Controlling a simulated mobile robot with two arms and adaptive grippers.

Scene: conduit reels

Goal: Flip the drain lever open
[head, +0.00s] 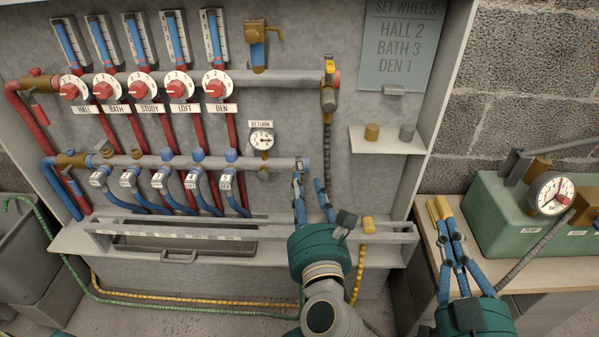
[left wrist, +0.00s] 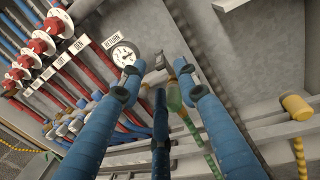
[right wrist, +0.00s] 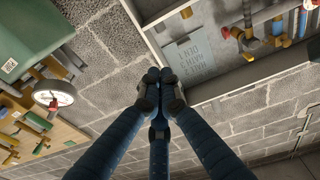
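My left gripper (head: 311,183) is at the right end of the lower pipe manifold (head: 255,163). In the left wrist view its fingers (left wrist: 157,82) are spread apart and nothing is gripped. A green fitting (left wrist: 173,97) with an orange-brown top and a green hose below it shows between or just behind these fingers. It may be the drain valve; I cannot make out its lever or its position. In the head view my gripper hides that spot. My right gripper (head: 440,208) is over the bench at right, its fingertips together and empty in the right wrist view (right wrist: 160,85).
The return gauge (head: 262,139) is just left of the left gripper. A yellow-handled valve (head: 329,68) hangs above it. A ledge (head: 235,232) runs below. A shelf (head: 388,142) juts out at right. A green pump box (head: 510,210) stands on the bench.

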